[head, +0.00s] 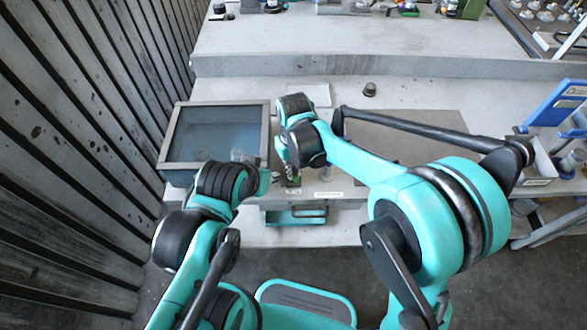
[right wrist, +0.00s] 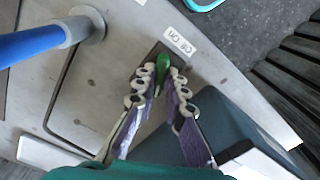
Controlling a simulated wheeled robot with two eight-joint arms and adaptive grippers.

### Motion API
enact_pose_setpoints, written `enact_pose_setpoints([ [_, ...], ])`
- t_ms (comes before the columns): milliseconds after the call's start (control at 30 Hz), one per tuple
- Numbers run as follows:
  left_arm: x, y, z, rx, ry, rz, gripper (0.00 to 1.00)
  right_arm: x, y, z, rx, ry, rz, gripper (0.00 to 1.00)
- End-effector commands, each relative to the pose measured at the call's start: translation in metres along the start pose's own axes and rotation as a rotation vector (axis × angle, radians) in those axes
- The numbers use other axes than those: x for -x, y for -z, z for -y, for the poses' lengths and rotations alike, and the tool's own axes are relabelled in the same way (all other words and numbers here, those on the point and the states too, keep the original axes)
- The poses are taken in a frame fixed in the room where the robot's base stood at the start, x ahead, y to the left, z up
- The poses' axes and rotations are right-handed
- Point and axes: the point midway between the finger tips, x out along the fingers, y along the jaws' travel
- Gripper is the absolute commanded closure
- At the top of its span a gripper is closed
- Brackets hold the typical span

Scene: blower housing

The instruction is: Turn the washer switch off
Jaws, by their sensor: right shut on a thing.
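The washer switch is a green lever (right wrist: 162,66) on a dark plate, with a small white label (right wrist: 179,40) beside it in the right wrist view. My right gripper (right wrist: 160,82) has its two jointed fingers closed around the green lever. In the head view, my right gripper (head: 291,172) points down at the front edge of the bench, just right of the washer tank (head: 165,155); it hides most of the switch there. My left gripper (head: 262,183) is in front of the tank's right corner, apart from the switch; its fingers are too hidden to judge.
A blue bar with a grey end (right wrist: 75,32) stands close to my right gripper in the right wrist view. A teal drawer (head: 296,216) is below the bench edge. A small dark knob (head: 370,89) sits on the bench.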

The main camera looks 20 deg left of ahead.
Motion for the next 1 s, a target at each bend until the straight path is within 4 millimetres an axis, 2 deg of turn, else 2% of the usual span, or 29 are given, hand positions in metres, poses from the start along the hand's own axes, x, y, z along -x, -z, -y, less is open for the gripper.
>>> enact_pose_setpoints([
  [300,0.0007,0.0005,0.0,0.0,0.0,0.0,0.68,0.0001,-0.0001,-0.0002,0.079,0.0,0.001,1.0],
  [733,0.0007,0.0005,0.0,0.0,0.0,0.0,0.68,0.0001,0.0,-0.0002,0.087,0.0,0.0,1.0],
  [767,0.0007,0.0005,0.0,0.0,0.0,0.0,0.68,0.0001,0.0,-0.0002,0.087,0.0,0.0,0.81],
  [800,0.0007,0.0005,0.0,0.0,0.0,0.0,0.68,0.0001,0.0,-0.0002,0.087,0.0,0.0,0.71],
  [833,0.0007,0.0005,0.0,0.0,0.0,0.0,0.68,0.0001,0.0,-0.0002,0.086,0.0,0.0,0.68],
  [1000,0.0006,0.0005,0.0,0.0,0.0,0.0,0.68,0.0,0.0,-0.0002,0.086,0.0,0.0,0.68],
])
